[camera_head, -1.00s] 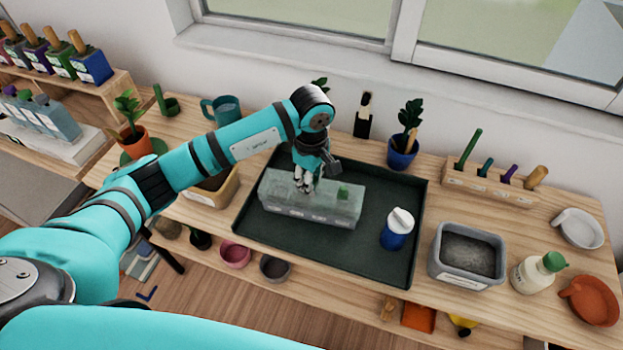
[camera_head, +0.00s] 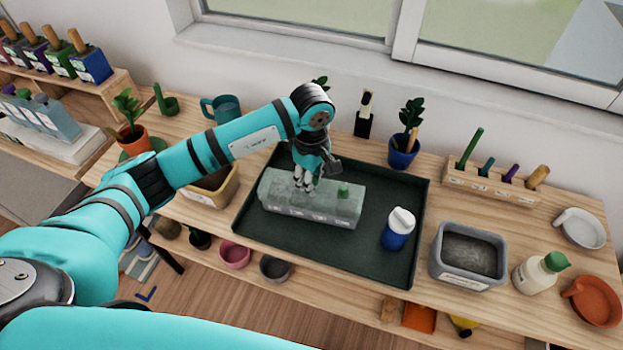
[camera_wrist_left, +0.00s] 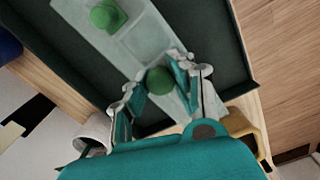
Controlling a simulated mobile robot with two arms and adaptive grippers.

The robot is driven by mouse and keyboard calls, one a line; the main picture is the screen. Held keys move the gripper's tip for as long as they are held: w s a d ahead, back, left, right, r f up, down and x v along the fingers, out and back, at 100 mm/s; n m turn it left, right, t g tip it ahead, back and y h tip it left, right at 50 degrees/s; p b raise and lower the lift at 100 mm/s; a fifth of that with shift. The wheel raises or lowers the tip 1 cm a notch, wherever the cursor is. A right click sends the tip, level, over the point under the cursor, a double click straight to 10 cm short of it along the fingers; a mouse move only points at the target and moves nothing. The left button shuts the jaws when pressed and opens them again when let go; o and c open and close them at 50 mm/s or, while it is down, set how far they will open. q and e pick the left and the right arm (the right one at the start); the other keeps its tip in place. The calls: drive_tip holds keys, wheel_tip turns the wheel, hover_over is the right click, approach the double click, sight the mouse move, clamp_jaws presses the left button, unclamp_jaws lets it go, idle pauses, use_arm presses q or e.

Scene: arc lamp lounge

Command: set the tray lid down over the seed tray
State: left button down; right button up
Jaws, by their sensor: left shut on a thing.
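The tray lid (camera_head: 325,195) is a long, pale, see-through cover with green knobs on top. It sits over the seed tray (camera_head: 310,217), whose white labels show along the front low side. Whether the lid's rim touches the tray all round I cannot tell. My left gripper (camera_head: 305,183) points down at the left half of the lid. In the left wrist view its fingers (camera_wrist_left: 160,82) are shut around one green knob, and the lid (camera_wrist_left: 125,45) stretches away with a second knob. My right gripper is out of view.
A dark green work tray (camera_head: 385,185) lies under the seed tray, with a blue bottle (camera_head: 398,230) at right. A grey bin (camera_head: 468,255), a white bottle (camera_head: 540,272) and a blue plant pot (camera_head: 403,150) stand outside it. A tan bin (camera_head: 213,190) is at left.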

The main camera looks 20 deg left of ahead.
use_arm(q)
drive_tip(key=shift+b, duration=0.35)
idle(0.7)
drive_tip(key=shift+f+b, duration=0.75)
drive_tip(key=shift+b, duration=0.35)
idle(0.7)
drive_tip(key=c, duration=1.1)
unclamp_jaws()
drive_tip(key=shift+o, duration=0.2)
drive_tip(key=shift+r, duration=0.1)
wheel_tip(320, 180, up, 12)
